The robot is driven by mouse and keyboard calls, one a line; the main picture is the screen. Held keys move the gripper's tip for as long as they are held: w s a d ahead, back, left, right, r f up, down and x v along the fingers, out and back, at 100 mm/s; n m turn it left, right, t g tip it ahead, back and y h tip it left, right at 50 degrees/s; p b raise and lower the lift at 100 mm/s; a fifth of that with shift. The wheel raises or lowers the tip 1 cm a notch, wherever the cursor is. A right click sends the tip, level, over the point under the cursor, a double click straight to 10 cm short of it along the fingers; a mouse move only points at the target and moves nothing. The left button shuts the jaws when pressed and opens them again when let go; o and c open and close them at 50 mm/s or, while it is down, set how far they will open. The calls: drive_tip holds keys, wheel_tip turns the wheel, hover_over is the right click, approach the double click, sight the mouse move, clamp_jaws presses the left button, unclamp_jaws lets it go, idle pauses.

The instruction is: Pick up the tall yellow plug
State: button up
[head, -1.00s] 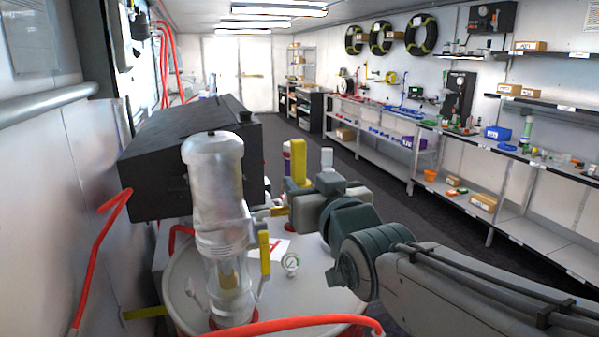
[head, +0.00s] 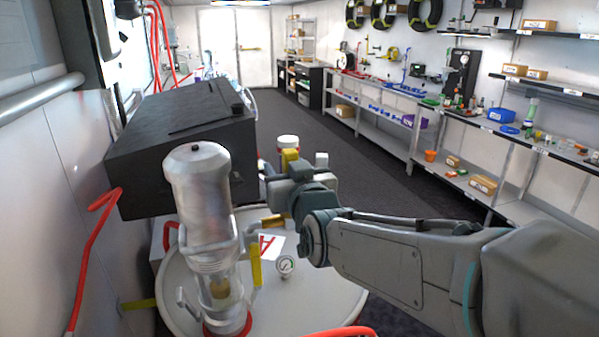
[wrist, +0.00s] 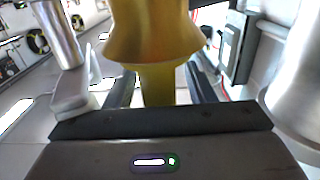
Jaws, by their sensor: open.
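The tall yellow plug (head: 290,160) shows partly in the head view, just behind my gripper, whose wrist and body hide its lower part. In the wrist view a large yellow flared body (wrist: 150,30) fills the upper middle, with a narrower yellow part below it between my dark fingers. My gripper (wrist: 163,88) is open, with one finger on each side of the yellow part. Whether the fingers touch it cannot be told. In the head view my gripper (head: 280,186) is above the far side of the white drum top.
The silver and clear cylinder (head: 198,200) with a yellow lever (head: 256,266) stands close left on the drum top (head: 320,300). A gauge (head: 286,265) and a paper sheet (head: 270,246) lie nearby. A black box (head: 170,150) is behind. Shelves line the right wall.

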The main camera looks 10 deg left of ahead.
drive_tip(key=shift+s, duration=0.15)
drive_tip(key=c, duration=1.1)
clamp_jaws()
